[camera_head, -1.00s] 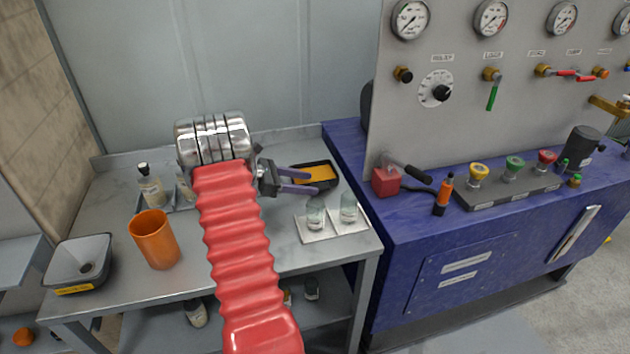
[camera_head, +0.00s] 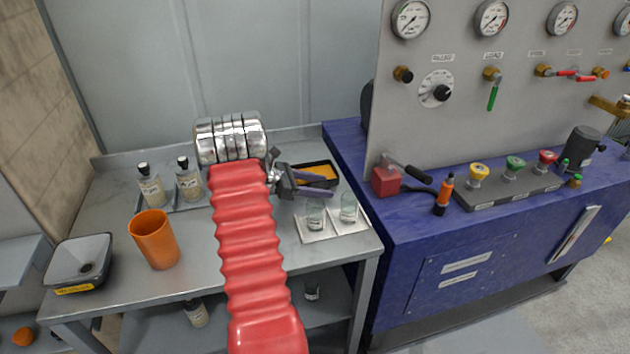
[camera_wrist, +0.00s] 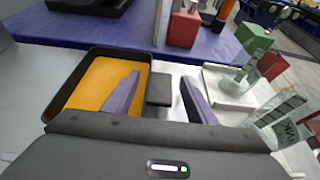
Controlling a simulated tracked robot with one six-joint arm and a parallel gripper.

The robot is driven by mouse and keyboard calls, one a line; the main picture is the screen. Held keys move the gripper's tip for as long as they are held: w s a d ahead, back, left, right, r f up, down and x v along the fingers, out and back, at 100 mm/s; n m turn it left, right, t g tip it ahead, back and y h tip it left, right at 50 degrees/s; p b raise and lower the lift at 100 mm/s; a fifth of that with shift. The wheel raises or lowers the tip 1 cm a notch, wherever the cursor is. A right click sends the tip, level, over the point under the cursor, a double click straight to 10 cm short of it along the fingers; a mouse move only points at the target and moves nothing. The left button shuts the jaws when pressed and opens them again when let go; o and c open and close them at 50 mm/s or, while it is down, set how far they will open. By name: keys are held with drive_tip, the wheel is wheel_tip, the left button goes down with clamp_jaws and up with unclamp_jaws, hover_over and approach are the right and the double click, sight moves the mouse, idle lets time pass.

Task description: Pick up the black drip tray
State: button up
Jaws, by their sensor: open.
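The black drip tray (camera_head: 334,181) lies at the back right of the grey table, with an orange-yellow inside. In the wrist view the tray (camera_wrist: 68,80) fills the left centre, its dark rim clear at the back and left. My gripper (camera_head: 331,183) is open, with two purple-grey fingers. In the wrist view my gripper (camera_wrist: 160,90) has its left finger in front of the orange inside and its right finger beyond the tray's right side. A small dark block (camera_wrist: 160,90) shows between the fingers at the tray's right side. My gripper hides the tray's near edge.
A pale mat (camera_head: 330,234) with two glass beakers lies just in front of the tray. An orange cup (camera_head: 154,240), a grey funnel basin (camera_head: 80,262) and two bottles on a tray stand left. The blue bench (camera_head: 350,150) borders the right.

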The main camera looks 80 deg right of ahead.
drive_tip(key=shift+c, duration=0.7)
drive_tip(key=c, duration=1.1)
